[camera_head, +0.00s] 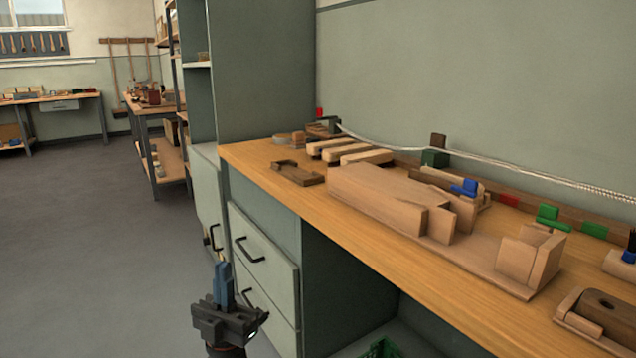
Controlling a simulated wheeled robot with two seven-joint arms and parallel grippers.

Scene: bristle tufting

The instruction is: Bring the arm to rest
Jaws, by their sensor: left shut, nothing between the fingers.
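My left gripper (222,285) shows at the lower middle of the head view, in front of the bench drawers and below the benchtop. Its blue fingers point up and are shut, with nothing between them. It is apart from the bench and touches nothing that I can see. My right gripper is not in this view.
The wooden benchtop (262,177) holds a large wooden fixture (375,195), several wooden blocks and a wooden block with a dark oval (605,310). Drawers with black handles (262,270) face my gripper. A green crate (382,348) sits below. Open grey floor (90,240) lies left.

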